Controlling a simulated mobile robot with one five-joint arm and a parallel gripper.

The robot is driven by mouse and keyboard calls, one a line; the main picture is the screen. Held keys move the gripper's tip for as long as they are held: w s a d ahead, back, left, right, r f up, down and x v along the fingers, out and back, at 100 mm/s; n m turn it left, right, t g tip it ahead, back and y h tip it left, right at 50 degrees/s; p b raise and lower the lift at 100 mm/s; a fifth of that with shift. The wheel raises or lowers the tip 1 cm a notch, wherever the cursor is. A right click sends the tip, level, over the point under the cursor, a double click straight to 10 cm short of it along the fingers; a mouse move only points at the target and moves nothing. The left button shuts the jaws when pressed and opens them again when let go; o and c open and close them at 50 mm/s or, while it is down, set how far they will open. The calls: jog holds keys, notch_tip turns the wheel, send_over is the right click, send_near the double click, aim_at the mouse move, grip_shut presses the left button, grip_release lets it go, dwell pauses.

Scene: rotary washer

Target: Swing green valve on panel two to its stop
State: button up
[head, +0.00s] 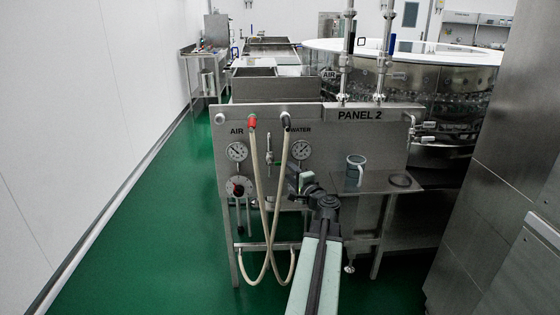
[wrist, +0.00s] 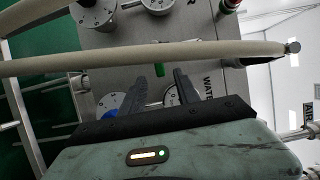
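The green valve (head: 269,158) sits on panel two (head: 340,135), between the two round gauges. In the wrist view, a green handle (wrist: 160,70) shows between and just beyond my gripper's fingertips. In the head view, my gripper (head: 289,168) is in front of the panel, just right of the green valve. I cannot tell whether a finger touches the handle.
A beige hose (wrist: 110,63) crosses the wrist view close to my fingers. Two hoses (head: 262,190) hang down the panel front. The air gauge (head: 237,152) and water gauge (head: 301,150) flank the valve. A grey mug (head: 354,170) stands on the side shelf (head: 378,184).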

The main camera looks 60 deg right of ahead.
aim_at(282, 164)
jog(key=shift+x, duration=3.9)
